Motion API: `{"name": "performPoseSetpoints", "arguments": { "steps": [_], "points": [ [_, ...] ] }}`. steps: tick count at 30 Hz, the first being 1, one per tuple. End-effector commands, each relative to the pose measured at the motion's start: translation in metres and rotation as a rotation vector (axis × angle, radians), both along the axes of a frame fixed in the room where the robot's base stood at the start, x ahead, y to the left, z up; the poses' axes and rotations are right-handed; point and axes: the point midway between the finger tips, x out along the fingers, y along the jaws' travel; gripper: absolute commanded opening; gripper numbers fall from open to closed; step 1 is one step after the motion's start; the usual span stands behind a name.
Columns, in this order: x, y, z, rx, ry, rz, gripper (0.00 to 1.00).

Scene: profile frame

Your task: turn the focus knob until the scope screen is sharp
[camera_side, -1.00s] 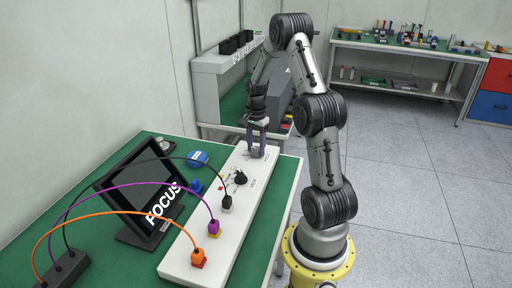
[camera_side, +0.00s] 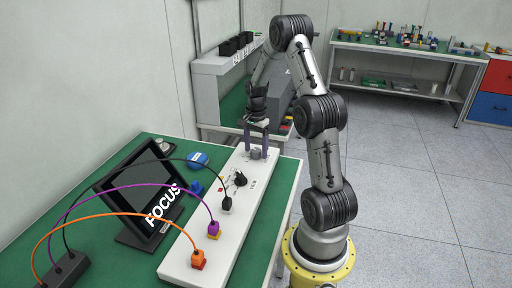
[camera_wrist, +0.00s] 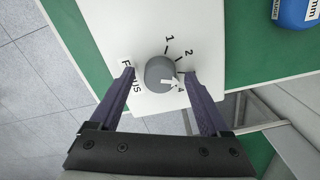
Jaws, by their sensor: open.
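The focus knob (camera_wrist: 160,74) is a grey round knob on the white panel (camera_side: 188,261), with a white arrow that points right toward the 4. It also shows in the side view (camera_side: 256,154) at the panel's far end. My gripper (camera_wrist: 161,73) is open, its purple fingers one on each side of the knob with gaps between. It also shows in the side view (camera_side: 255,148). The scope screen (camera_side: 138,196) is dark and tilted, with white letters FOCUS near its lower right; the letters look legible at this size. A finger hides part of the scale.
Orange (camera_side: 198,257), purple (camera_side: 213,227) and black (camera_side: 227,203) cable plugs sit in the panel, their cables arching left. A black knob (camera_side: 240,178) stands mid-panel.

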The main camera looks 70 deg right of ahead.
Motion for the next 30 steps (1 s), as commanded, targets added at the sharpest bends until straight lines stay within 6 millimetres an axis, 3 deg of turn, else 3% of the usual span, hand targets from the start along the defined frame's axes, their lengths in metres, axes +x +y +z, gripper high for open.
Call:
{"name": "performPoseSetpoints", "arguments": {
  "steps": [4, 8, 21, 30],
  "points": [
    [0.000, 0.000, 0.007, -0.002, -0.002, 0.000, 0.80],
    [0.001, -0.001, 0.026, -0.005, -0.004, 0.000, 0.80],
    [0.000, 0.000, 0.115, -0.003, -0.002, 0.000, 0.80],
    [0.000, 0.000, 0.138, -0.001, -0.001, 0.000, 0.80]
  ]
}}
